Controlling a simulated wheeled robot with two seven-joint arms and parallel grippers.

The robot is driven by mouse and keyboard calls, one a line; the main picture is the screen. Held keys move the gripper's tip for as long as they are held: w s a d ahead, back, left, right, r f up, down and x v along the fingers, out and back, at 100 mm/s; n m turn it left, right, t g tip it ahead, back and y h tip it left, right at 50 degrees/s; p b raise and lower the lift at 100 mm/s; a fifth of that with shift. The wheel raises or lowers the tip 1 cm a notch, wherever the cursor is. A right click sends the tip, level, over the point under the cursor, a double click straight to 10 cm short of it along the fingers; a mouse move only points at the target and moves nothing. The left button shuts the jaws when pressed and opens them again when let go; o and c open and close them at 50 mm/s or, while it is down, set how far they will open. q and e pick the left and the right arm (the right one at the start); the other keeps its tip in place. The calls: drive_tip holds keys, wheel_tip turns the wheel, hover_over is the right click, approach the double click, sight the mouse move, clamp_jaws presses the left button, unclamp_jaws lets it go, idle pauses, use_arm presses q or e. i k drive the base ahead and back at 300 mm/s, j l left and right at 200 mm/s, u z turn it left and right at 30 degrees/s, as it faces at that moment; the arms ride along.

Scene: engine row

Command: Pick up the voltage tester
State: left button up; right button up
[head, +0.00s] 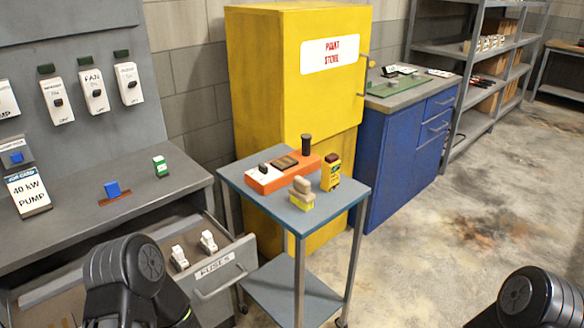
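A small cart with a blue-grey top (328,207) stands in the middle of the head view. On it, a yellow upright handheld device (331,173) with a dark red top stands near the right edge; it may be the voltage tester, but its label is too small to read. Behind and left of it lies an orange and white unit (268,181) with a dark panel and a black upright knob. A beige and yellow block-shaped item (302,195) stands at the front of the cart top. Only dark rounded links of my arms show at the bottom; neither gripper is visible.
A yellow paint store cabinet (262,75) stands behind the cart. An open fuse drawer (215,268) juts out left of the cart, below a grey bench (150,190). A blue cabinet (400,160) and grey shelves (480,60) stand behind right. The floor at right is clear.

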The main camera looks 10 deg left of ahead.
sight(330, 176)
drive_tip(key=i+l+z, duration=0.1)
drive_tip(key=i+l, duration=0.6)
drive_tip(key=l, duration=0.2)
drive_tip(key=i+l+z, duration=0.1)
drive_tip(key=i+l, duration=0.65)
drive_tip(key=l, duration=0.1)
